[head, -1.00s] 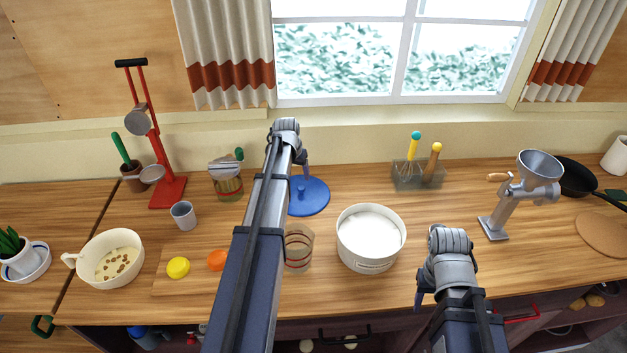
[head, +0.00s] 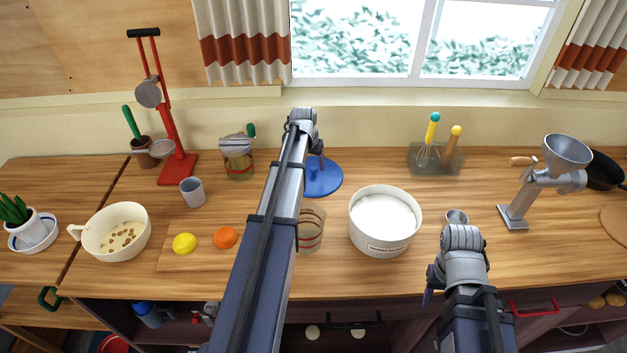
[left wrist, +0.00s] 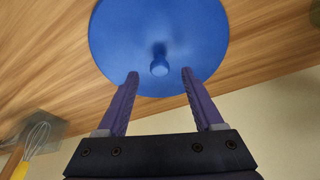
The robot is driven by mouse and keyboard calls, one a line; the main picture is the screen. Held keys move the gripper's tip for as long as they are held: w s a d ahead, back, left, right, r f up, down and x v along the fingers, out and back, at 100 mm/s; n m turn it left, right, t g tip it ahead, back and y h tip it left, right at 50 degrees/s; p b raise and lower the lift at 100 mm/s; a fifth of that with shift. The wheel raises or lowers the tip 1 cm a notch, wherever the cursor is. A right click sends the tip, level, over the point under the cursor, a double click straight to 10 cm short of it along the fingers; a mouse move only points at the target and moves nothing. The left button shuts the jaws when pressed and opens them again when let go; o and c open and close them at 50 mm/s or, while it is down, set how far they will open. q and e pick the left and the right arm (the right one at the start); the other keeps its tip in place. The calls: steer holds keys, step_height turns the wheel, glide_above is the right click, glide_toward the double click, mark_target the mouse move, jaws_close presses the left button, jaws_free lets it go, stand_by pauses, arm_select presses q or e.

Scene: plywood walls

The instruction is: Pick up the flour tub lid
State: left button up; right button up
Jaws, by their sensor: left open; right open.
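The flour tub lid (head: 324,178) is a round blue disc with a knob in its middle. It lies on the counter behind the white flour tub (head: 384,222), which stands uncovered with white flour inside. My left gripper (head: 316,160) is over the lid; my arm hides the lid's left part in the head view. In the left wrist view the left gripper (left wrist: 160,76) is open, and the lid's knob (left wrist: 159,64) shows between and just beyond its fingertips. My right gripper (head: 428,292) is low at the counter's front edge, right of the tub, and empty.
A striped glass (head: 312,228) stands left of the tub. A small metal cup (head: 456,217) stands behind my right arm. A utensil holder (head: 436,160) is at the back, a grain mill (head: 540,185) at the right. An orange (head: 225,238) and lemon (head: 184,243) lie on a board.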

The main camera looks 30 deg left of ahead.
mark_target(313, 172)
arm_select(q)
steer(key=b+x, duration=0.1)
steer(key=x, duration=0.1)
steer(key=shift+f+b, duration=0.35)
steer(key=shift+f, duration=0.05)
steer(key=shift+r, duration=0.1)
arm_select(e)
step_height(313, 172, down, 3)
steer(key=shift+r, duration=0.2)
arm_select(q)
steer(key=shift+c, duration=0.4)
jaws_close()
